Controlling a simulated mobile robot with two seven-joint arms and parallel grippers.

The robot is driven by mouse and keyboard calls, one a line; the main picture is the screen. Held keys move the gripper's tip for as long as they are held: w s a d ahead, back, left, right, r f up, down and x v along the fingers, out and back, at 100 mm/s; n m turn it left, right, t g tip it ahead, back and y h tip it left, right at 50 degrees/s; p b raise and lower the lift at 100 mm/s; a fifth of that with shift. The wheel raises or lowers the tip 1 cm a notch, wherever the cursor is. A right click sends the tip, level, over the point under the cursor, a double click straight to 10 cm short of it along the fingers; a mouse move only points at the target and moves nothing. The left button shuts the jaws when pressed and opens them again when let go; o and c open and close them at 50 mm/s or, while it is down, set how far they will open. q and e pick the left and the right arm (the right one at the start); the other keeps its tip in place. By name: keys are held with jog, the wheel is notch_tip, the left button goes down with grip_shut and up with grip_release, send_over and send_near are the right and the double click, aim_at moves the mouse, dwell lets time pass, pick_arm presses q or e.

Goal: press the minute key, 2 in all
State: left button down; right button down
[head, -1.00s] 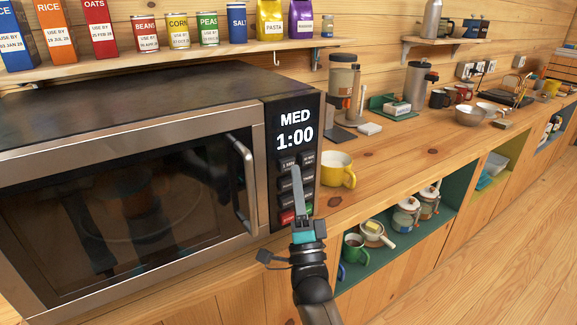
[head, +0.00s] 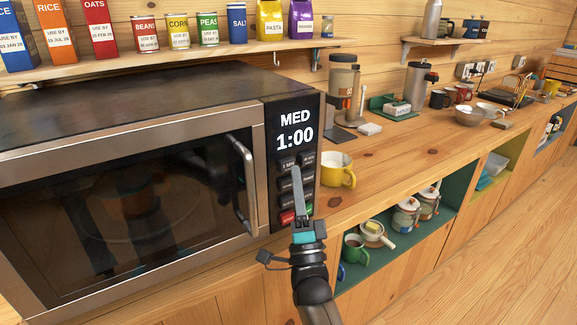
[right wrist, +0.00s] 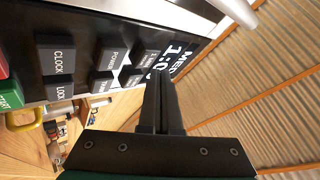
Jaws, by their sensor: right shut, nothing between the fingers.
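The microwave (head: 130,95) stands at the left of the counter with its door shut. Its display (head: 295,129) reads MED 1:00. The minute key (head: 288,165), labelled 1 MIN, is at the top left of the keypad, partly behind my gripper tip. My right gripper (head: 296,172) is shut and empty, pointing up in front of the keypad with its tip just below that label. In the right wrist view, the shut fingers (right wrist: 160,80) end close to the minute key (right wrist: 149,58); I cannot tell whether they touch it. My left gripper is not in view.
The door handle (head: 243,183) sticks out left of the keypad. A red key (head: 288,216) and a green key lie low on the panel. A yellow mug (head: 338,170) stands just right of the microwave. A shelf (head: 180,58) with boxes and cans is above.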

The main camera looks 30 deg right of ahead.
jog(key=shift+w, duration=0.15)
dwell(0.5)
jog(key=shift+w, duration=0.3)
jog(key=shift+w+a+b, duration=0.1)
jog(key=shift+w+b, duration=0.25)
jog(key=shift+b, duration=0.05)
dwell(0.5)
jog(key=shift+s, duration=0.1)
jog(key=shift+s+p, duration=0.5)
jog(key=shift+s, duration=0.2)
jog(key=shift+s, duration=0.1)
jog(key=s, duration=0.1)
jog(key=s+p, duration=0.1)
jog(key=s, duration=0.1)
jog(key=s+p, duration=0.1)
jog(key=shift+s+d, duration=0.25)
jog(key=shift+s, duration=0.15)
